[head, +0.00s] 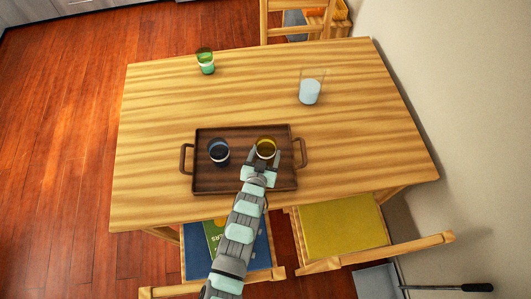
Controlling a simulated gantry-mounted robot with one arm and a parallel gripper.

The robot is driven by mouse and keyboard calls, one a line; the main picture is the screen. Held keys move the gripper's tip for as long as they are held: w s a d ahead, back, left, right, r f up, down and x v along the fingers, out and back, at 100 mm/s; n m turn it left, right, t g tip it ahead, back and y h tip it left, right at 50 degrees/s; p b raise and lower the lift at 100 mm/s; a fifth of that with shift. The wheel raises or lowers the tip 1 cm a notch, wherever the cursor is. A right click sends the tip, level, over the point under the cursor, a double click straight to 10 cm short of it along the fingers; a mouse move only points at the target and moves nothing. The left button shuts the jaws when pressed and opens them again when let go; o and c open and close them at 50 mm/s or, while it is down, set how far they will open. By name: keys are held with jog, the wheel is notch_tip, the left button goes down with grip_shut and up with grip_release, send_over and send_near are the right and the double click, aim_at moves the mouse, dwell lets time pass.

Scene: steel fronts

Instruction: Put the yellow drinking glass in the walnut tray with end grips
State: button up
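The yellow drinking glass (265,148) appears over the right half of the walnut tray, at the tips of my gripper. I cannot tell whether it rests on the tray floor or is held slightly above it. The walnut tray with end grips (240,182) lies on the table, with a grip at its left and right ends. My gripper (264,158) reaches in from the front, with a finger visible beside the glass on the right. The hand hides part of the glass, and whether the fingers press on it is unclear.
A dark blue glass (219,152) stands in the tray's left half. A green glass (206,61) and a clear glass with pale contents (309,92) stand farther back on the wooden table (150,105). Chairs surround the table; a wall (460,100) is at right.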

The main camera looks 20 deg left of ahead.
jog(key=shift+o, duration=1.4)
jog(key=shift+r, duration=0.3)
jog(key=shift+s+f, duration=0.1)
jog(key=shift+s, duration=0.2)
jog(key=b+v, duration=0.1)
jog(key=v, duration=0.9)
jog(key=shift+s+b, duration=0.2)
jog(key=shift+b, duration=0.2)
jog(key=shift+s+d+r, duration=0.15)
jog(key=shift+s+r, duration=0.25)
jog(key=shift+s, duration=0.05)
